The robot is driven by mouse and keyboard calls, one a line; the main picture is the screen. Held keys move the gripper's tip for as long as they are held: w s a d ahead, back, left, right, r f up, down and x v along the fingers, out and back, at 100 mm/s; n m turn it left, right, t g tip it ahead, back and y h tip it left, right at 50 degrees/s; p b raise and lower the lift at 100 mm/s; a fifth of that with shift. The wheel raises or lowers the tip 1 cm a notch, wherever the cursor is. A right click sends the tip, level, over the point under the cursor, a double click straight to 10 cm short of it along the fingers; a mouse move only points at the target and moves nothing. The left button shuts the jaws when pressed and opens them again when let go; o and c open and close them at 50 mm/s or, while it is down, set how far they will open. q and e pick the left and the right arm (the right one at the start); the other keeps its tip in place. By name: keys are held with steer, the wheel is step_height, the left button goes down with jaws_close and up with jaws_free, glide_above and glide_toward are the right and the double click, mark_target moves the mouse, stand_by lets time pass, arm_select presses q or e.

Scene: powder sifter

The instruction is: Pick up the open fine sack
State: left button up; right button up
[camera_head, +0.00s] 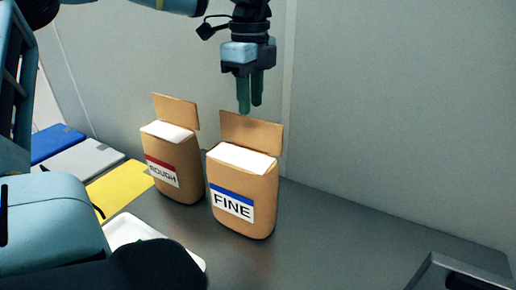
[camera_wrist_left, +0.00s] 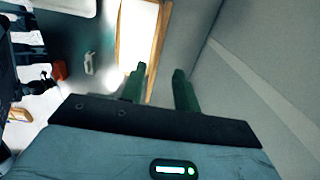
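The fine sack (camera_head: 243,190) is a brown, open-topped bag with a blue-striped FINE label. It stands upright on the dark counter, with white contents at its mouth and a brown flap raised at its back. My left gripper (camera_head: 250,103) points down just above that flap, open and empty. In the left wrist view, its two green fingers (camera_wrist_left: 160,85) are apart. White contents with a brown edge (camera_wrist_left: 157,50), likely the fine sack, show beyond them. Whether the fingers straddle the flap is hard to tell. My right gripper is not in view.
A similar sack labelled ROUGH (camera_head: 174,165) stands close to the left. A white tray (camera_head: 124,230) is at the front left, near yellow, grey and blue panels (camera_head: 56,142). A grey wall (camera_head: 400,110) rises behind.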

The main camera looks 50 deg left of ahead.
mark_target(251, 147)
arm_select(q)
steer(key=shift+s, duration=0.1)
steer(key=shift+s+f, duration=0.15)
steer(key=shift+f, duration=1.25)
steer(key=shift+d+f, duration=0.1)
steer(key=shift+f, duration=2.4)
jaws_close()
steer(key=shift+r, duration=0.15)
